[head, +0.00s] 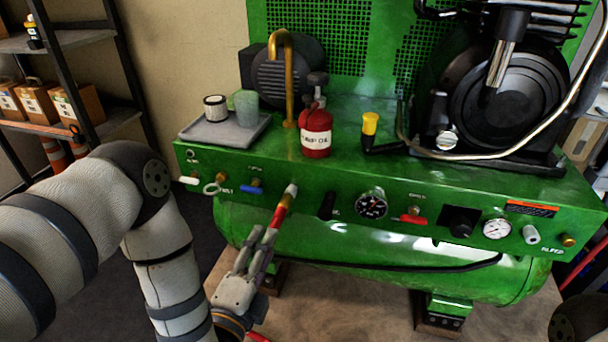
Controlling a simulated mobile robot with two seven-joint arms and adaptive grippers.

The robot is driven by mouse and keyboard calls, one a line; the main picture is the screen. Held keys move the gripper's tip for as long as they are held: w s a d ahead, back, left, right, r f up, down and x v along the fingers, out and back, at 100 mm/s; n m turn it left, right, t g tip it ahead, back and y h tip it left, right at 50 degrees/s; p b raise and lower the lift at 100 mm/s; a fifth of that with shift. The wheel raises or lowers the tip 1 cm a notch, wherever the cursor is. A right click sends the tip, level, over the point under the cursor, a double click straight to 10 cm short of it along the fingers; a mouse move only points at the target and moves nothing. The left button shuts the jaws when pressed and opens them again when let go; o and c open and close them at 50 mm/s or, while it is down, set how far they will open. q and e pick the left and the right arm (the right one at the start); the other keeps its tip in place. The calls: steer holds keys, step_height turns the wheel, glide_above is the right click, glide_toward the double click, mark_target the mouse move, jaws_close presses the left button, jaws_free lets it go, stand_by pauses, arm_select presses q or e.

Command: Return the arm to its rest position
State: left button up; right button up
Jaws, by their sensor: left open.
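My left arm comes in from the left, and its gripper (262,240) is in front of the green compressor's (330,190) control panel, low and left of centre. The gripper is open. Its fingertips are just below a red and brass piece with a pale tip (285,206), which sticks out from the panel front. I cannot tell whether the fingers touch this piece. My right gripper is not in view; a dark rounded part of my right arm shows at the bottom right corner.
A grey tray (196,132) with a filter (215,108) and a greenish cup (246,107) stands on the compressor, near a red oil can (316,134). Knobs and gauges (371,205) line the panel. Shelves (75,38) with boxes stand at left.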

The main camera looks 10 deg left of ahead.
arm_select(q)
steer(key=s+f+n+g+h+p, duration=0.1)
steer(key=s+f+n+g+p, duration=0.55)
steer(key=s, duration=0.75)
steer(key=s+a+n+g+p, duration=0.1)
steer(key=s+n+g, duration=0.5)
steer(key=s, duration=0.7)
steer(key=s+a+r+n+g+y+p, duration=0.1)
steer(key=s+a+n+g, duration=0.3)
steer(key=s, duration=1)
steer(key=n+g, duration=0.2)
steer(key=g, duration=0.2)
steer(key=shift+s+y, duration=0.3)
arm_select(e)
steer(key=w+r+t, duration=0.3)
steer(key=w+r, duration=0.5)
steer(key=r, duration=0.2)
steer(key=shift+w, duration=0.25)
